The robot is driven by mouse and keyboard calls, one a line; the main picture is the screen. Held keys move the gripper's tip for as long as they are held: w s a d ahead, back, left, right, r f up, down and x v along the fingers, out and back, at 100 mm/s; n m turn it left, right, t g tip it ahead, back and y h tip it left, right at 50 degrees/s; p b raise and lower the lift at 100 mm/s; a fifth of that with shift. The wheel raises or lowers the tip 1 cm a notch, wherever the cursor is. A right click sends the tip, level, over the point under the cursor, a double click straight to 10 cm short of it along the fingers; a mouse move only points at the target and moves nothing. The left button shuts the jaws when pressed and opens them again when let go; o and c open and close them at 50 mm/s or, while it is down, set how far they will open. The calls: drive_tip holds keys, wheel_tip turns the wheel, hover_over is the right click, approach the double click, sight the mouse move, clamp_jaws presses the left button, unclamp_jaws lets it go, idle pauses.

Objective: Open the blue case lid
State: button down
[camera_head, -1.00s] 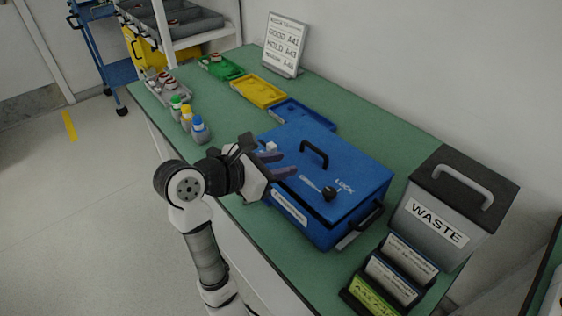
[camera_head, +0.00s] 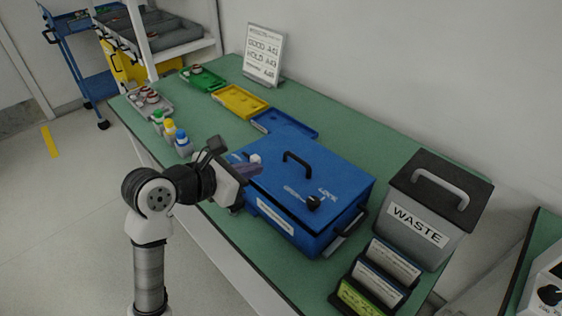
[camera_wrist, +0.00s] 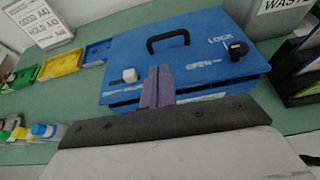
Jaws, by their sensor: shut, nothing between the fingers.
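The blue case (camera_head: 297,195) stands on the green bench with its lid (camera_head: 320,178) down. A black handle (camera_head: 298,161) is on the lid; it also shows in the wrist view (camera_wrist: 168,38). A black knob (camera_head: 314,203) sits by the printed words OPEN and LOCK, and in the wrist view (camera_wrist: 238,49) near LOCK. A small white block (camera_wrist: 130,75) is on the lid near its front left. My gripper (camera_head: 259,168) is shut and empty at the case's front left, its fingers reaching over the lid's edge beside the white block. I cannot tell whether they touch the lid.
A grey WASTE bin (camera_head: 432,205) and a card rack (camera_head: 376,275) stand right of the case. Blue (camera_head: 285,125), yellow (camera_head: 240,101) and green (camera_head: 203,78) trays lie behind it. Several small bottles (camera_head: 182,141) stand at the front left bench edge.

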sight(281, 172)
drive_tip(key=p+x, duration=0.4)
drive_tip(key=x, duration=0.5)
drive_tip(key=shift+f, duration=0.1)
drive_tip(key=shift+w+d+f, duration=0.25)
drive_tip(key=shift+f, duration=0.05)
